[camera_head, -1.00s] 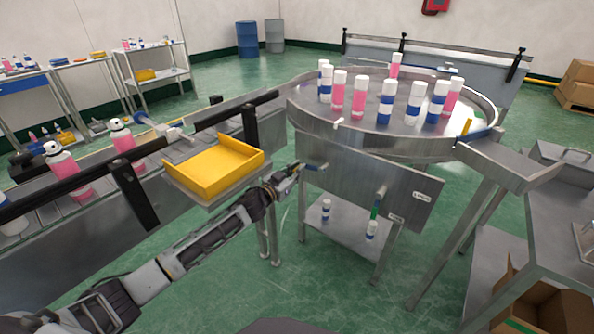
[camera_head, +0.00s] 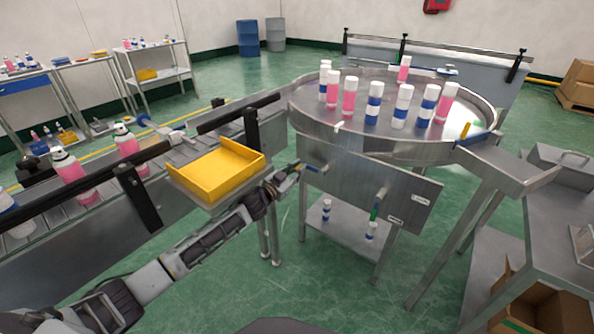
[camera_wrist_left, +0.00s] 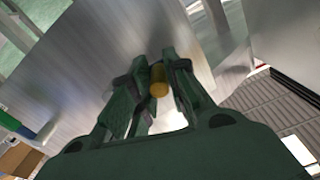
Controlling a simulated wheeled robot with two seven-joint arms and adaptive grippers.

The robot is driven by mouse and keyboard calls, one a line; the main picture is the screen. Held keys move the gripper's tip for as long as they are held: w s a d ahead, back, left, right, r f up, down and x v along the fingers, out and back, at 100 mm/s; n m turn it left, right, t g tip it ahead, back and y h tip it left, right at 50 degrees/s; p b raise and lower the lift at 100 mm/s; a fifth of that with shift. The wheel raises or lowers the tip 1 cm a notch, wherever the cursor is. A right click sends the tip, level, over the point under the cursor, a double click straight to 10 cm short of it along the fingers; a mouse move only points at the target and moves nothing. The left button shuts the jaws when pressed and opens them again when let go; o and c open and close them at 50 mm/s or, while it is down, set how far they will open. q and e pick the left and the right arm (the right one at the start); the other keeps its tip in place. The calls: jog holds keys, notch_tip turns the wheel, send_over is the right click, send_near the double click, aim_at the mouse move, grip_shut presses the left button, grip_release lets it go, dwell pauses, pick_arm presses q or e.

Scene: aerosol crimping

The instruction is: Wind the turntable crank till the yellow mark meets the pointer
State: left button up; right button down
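The round steel turntable (camera_head: 318,121) carries several white-capped pink and blue-and-white bottles. A small yellow mark (camera_head: 465,130) shows at its right near rim, beside a blue bar (camera_head: 478,138). A small white tab (camera_head: 338,126) shows at the near-left rim; I cannot tell whether it is the pointer. My left gripper (camera_head: 291,170) is at the left end of the panel under the turntable. In the left wrist view its fingers (camera_wrist_left: 157,76) close around the yellow crank handle (camera_wrist_left: 159,88). The rest of the crank is mostly hidden. My right gripper is out of view.
A yellow tray (camera_head: 222,170) stands just above and left of my left forearm. A conveyor with bottles and black rails runs along the left. A steel chute (camera_head: 510,165) stands at the right.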

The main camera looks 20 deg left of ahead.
pick_arm(q)
jog(key=o, duration=0.4)
jog(key=shift+a+f, duration=0.1)
jog(key=shift+s, duration=0.2)
jog(key=shift+v, duration=5.75)
jog(key=shift+a, duration=0.1)
